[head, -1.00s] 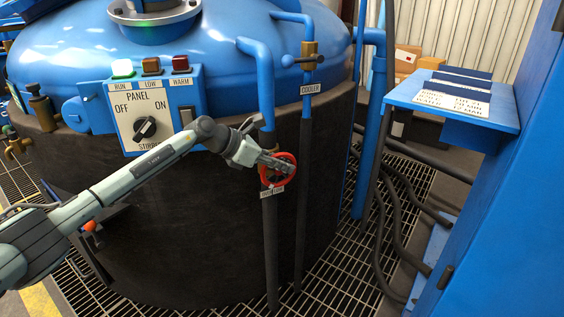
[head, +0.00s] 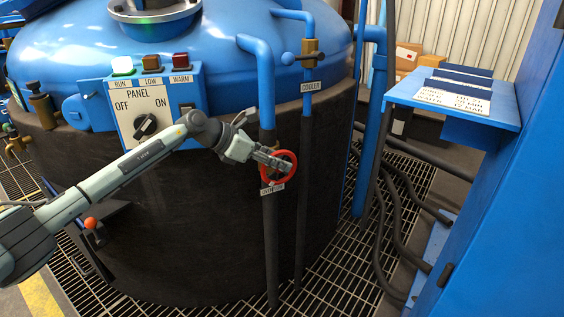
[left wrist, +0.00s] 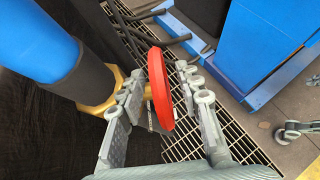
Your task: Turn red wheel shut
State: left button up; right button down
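The red wheel (head: 279,169) is on the brass valve of a vertical pipe at the front of the blue tank. My left gripper (head: 284,164) is at the wheel's front side and covers part of it. In the left wrist view the wheel's red rim (left wrist: 160,88) stands edge-on between the two fingers of the left gripper (left wrist: 160,80). The fingers are apart, with a gap on each side of the rim, so the gripper is open around it. A small label under the wheel is partly hidden.
A control panel (head: 152,112) with a knob and lamps is behind my left arm. The cooler pipe (head: 304,170) runs close to the right of the wheel. A blue desk (head: 460,112), hoses (head: 395,215) and floor grating lie to the right.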

pick_arm(q)
jog(key=v, duration=1)
jog(key=shift+o, duration=0.2)
